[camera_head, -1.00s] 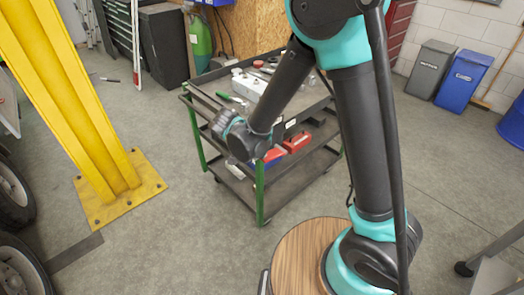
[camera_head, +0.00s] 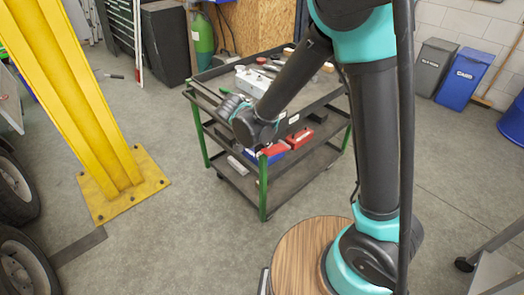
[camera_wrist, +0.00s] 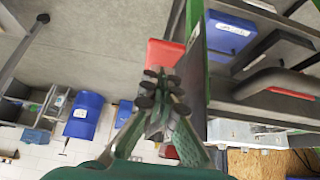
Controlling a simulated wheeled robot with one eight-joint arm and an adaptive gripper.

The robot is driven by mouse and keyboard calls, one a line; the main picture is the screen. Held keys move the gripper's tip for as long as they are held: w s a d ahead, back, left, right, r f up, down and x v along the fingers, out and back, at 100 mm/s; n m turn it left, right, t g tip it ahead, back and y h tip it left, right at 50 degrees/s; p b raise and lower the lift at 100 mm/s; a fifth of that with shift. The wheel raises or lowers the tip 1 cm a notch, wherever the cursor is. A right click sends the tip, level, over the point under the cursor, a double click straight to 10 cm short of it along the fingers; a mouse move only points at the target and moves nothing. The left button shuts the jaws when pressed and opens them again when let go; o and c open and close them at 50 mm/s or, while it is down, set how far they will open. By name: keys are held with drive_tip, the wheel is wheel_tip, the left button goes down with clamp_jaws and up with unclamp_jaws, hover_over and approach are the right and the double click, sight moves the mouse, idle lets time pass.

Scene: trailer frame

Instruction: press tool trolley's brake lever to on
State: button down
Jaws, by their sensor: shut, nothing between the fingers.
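The tool trolley (camera_head: 263,190) has green posts and dark shelves and stands left of my arm in the head view. Its frame (camera_wrist: 195,60) also shows at the right of the wrist view, which looks upside down. My gripper (camera_wrist: 160,88) is shut and empty, its dark-padded fingertips together close beside the trolley's frame. In the head view, my wrist (camera_head: 252,127) is over the trolley's near left end and the fingertips are hidden. I cannot make out the brake lever in either view. A red part (camera_wrist: 165,53) shows just beyond the fingertips; I cannot tell what it is.
Tools lie on the trolley's top tray. A red box (camera_head: 299,138) sits on a shelf. A yellow post (camera_head: 80,90) with a floor plate stands left. Floor between post and trolley is clear.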

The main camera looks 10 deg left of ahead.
drive_tip(key=s+a+r, duration=0.5)
drive_tip(key=s, duration=0.1)
drive_tip(key=shift+s+r, duration=0.3)
drive_tip(key=shift+r, duration=0.05)
drive_tip(key=shift+a, duration=0.1)
drive_tip(key=d+f+n+g+y, duration=0.25)
drive_tip(key=d+n, duration=0.25)
drive_tip(key=d, duration=2.1)
drive_tip(key=s+d+f+n+t+y, duration=0.1)
drive_tip(key=s+d+n, duration=0.1)
drive_tip(key=s+d, duration=0.4)
drive_tip(key=d, duration=0.2)
drive_tip(key=shift+s+d+f+n+y, duration=0.15)
drive_tip(key=shift+d+f+n+y, duration=0.05)
drive_tip(key=shift+d+n+y, duration=0.15)
